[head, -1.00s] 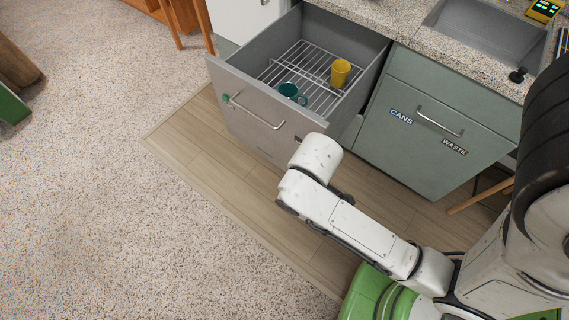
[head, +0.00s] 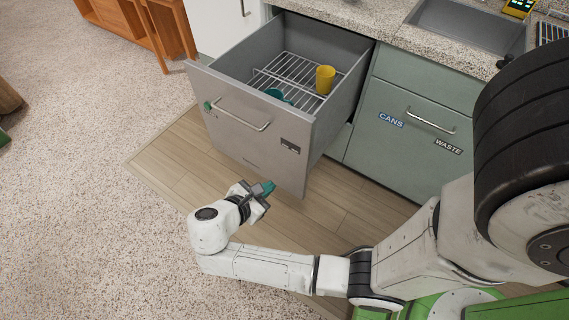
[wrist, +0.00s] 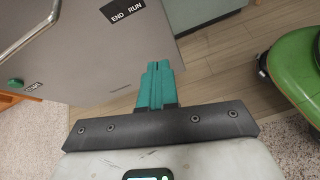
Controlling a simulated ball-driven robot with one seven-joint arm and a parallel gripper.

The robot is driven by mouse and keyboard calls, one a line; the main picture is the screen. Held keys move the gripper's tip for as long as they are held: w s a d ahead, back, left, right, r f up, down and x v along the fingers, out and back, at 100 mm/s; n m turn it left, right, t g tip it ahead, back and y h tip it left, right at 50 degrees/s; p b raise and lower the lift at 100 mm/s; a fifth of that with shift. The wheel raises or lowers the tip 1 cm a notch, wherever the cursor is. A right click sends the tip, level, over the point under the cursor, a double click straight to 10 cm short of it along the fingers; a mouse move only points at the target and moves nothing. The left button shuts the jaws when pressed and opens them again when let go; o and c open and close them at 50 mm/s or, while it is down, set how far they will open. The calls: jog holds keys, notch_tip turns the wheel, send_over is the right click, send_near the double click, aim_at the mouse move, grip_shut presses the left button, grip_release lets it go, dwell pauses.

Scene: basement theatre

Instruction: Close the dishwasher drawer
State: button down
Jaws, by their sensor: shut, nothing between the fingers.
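The dishwasher drawer (head: 245,125) is pulled out from under the counter, with a steel front, a bar handle and a wire rack inside. A yellow cup (head: 325,79) and a teal cup (head: 277,95) stand in it; the front partly hides the teal one. My gripper (head: 268,187) is in front of the drawer's lower front, its teal fingers shut and empty, pointing toward the panel. In the wrist view the fingers (wrist: 156,68) are together, with the drawer front (wrist: 85,50) and its "END RUN" label beyond. I cannot tell whether they touch the panel.
A green cabinet (head: 408,128) labelled "CANS" and "WASTE" stands right of the drawer, under a speckled counter with a sink (head: 470,28). Wooden furniture (head: 130,25) is at the upper left. The carpet (head: 90,210) at left is clear.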

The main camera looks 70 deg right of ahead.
jog(key=w+n+h, duration=0.2)
jog(key=b, duration=0.1)
send_near(291, 151)
jog(key=shift+n+h, duration=0.3)
jog(key=shift+n, duration=0.1)
jog(key=x, duration=0.6)
jog(key=shift+a+f, duration=0.15)
jog(key=shift+f, duration=0.25)
jog(key=shift+s+d, duration=0.1)
jog(key=shift+d, duration=0.15)
